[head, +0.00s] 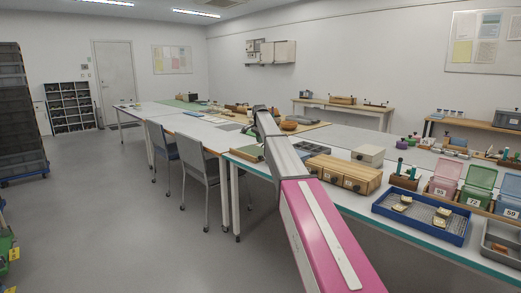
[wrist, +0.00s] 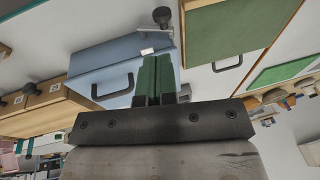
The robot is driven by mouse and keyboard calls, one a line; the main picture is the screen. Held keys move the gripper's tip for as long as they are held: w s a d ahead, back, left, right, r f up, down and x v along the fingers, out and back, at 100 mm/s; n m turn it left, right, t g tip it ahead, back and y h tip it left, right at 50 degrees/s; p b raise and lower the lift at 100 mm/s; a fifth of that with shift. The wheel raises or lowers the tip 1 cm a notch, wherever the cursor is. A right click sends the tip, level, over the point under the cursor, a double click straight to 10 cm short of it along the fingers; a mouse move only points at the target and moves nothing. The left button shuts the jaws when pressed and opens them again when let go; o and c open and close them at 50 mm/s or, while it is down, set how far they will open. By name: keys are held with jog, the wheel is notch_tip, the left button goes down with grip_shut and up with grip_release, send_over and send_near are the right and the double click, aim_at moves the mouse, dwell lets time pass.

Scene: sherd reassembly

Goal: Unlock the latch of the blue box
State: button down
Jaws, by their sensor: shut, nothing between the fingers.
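The wrist view looks upside down. In it, the blue box (wrist: 92,68) has a dark bar handle (wrist: 112,91) on its front. A small metal latch part with a round black knob (wrist: 162,15) sits near the box's right side in the picture. A small white piece (wrist: 147,51) shows just beyond my fingertips. My gripper (wrist: 156,58) has its two green fingers together and empty, in front of the box's right part. The fingers hide some of the box. I cannot tell whether they touch it or how the latch is set. In the head view my arm hides the box.
A green-faced box (wrist: 225,38) with a dark handle stands close on the right in the wrist view. Wooden drawers (wrist: 45,100) are close on the left. In the head view, wooden drawers (head: 345,175) and a blue tray (head: 405,232) occupy the table's right part.

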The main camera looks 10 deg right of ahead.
jog(key=shift+w+a+v, duration=0.1)
jog(key=shift+w+v, duration=0.05)
jog(key=shift+v, duration=1)
jog(key=shift+w+a+v, duration=0.1)
jog(key=shift+w+v, duration=0.05)
jog(key=shift+v, duration=0.95)
jog(key=s+d+f+n+g, duration=0.15)
jog(key=s+f+n, duration=0.35)
jog(key=s+f, duration=2.1)
jog(key=s+d+f+n, duration=0.1)
jog(key=s+f+n, duration=0.2)
jog(key=s, duration=1.3)
jog(key=s+d+f+n+g, duration=0.1)
jog(key=s+f+n, duration=0.2)
jog(key=s+f, duration=0.7)
jog(key=s, duration=0.7)
jog(key=shift+s, duration=0.3)
